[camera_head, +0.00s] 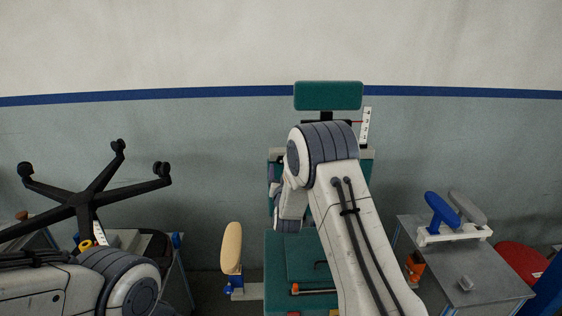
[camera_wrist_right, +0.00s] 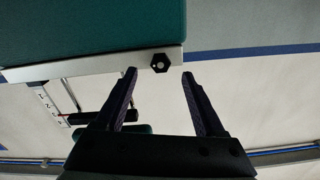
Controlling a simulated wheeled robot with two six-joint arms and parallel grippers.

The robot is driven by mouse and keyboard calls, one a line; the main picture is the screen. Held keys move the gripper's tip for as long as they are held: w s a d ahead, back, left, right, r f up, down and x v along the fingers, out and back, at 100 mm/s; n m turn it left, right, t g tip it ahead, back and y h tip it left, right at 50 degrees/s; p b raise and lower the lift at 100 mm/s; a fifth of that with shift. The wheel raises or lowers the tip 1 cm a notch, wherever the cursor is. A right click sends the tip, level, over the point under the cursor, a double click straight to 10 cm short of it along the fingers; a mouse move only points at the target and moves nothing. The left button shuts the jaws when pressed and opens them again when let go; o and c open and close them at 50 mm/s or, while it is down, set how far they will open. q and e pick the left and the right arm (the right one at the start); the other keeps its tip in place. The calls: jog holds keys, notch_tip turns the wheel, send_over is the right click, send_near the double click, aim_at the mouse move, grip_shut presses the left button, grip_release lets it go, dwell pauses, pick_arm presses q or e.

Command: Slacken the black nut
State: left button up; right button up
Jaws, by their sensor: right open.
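The black nut (camera_wrist_right: 160,63) is a small hexagon with a pale centre, at the end of a light metal bar (camera_wrist_right: 90,66) along the edge of a green pad (camera_wrist_right: 90,30) in the right wrist view. My right gripper (camera_wrist_right: 160,73) is open, its two dark fingers pointing at the nut.
A green headrest (camera_head: 328,96) and a numbered scale (camera_head: 365,126) rise behind my right arm. An upturned black chair base (camera_head: 82,199) stands at left. A tan armrest pad (camera_head: 232,248) is left of the green seat. A grey table (camera_head: 480,266) with armrests stands at right.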

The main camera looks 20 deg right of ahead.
aim_at(281, 162)
jog(key=shift+p+x, duration=0.7)
jog(key=shift+x, duration=2.1)
